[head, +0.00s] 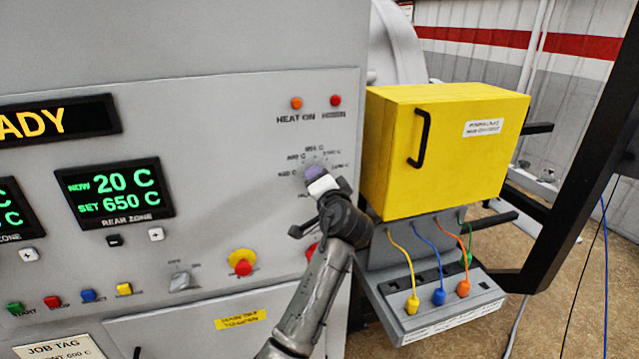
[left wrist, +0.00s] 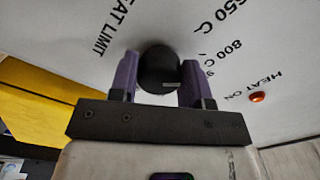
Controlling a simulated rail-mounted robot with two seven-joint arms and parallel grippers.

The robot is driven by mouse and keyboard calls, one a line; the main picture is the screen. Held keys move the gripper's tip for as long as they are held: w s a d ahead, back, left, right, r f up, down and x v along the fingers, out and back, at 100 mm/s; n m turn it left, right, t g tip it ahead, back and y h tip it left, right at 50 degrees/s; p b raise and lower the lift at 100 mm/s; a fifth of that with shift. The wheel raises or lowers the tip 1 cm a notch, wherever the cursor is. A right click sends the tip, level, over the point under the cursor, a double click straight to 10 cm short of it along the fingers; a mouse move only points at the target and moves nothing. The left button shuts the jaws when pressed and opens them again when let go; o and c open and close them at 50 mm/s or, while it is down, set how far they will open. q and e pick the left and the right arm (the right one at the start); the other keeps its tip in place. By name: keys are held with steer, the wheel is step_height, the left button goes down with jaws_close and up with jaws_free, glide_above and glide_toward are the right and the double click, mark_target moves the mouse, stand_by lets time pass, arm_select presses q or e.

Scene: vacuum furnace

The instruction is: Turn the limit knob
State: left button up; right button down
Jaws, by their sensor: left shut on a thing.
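The limit knob (left wrist: 157,66) is a round black knob on the grey furnace panel, below printed temperature marks. In the left wrist view it sits between the two purple fingers of my left gripper (left wrist: 160,84), one on each side. A short pale mark shows on its near edge. In the head view my left gripper (head: 315,174) is at the dial, and its fingers and wrist hide the knob. The gripper is shut on the knob. The "HEAT LIMIT" lettering shows beside it in the left wrist view. My right gripper is in neither view.
A yellow box (head: 447,150) with a black handle stands out from the panel just right of the dial. Below it is a socket block (head: 440,312) with coloured plugs. A red emergency button (head: 242,263) and a grey selector (head: 180,280) lie lower left.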

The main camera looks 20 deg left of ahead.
arm_select(q)
steer(key=o, duration=0.9)
steer(key=b+v, duration=0.1)
steer(key=v, duration=1.3)
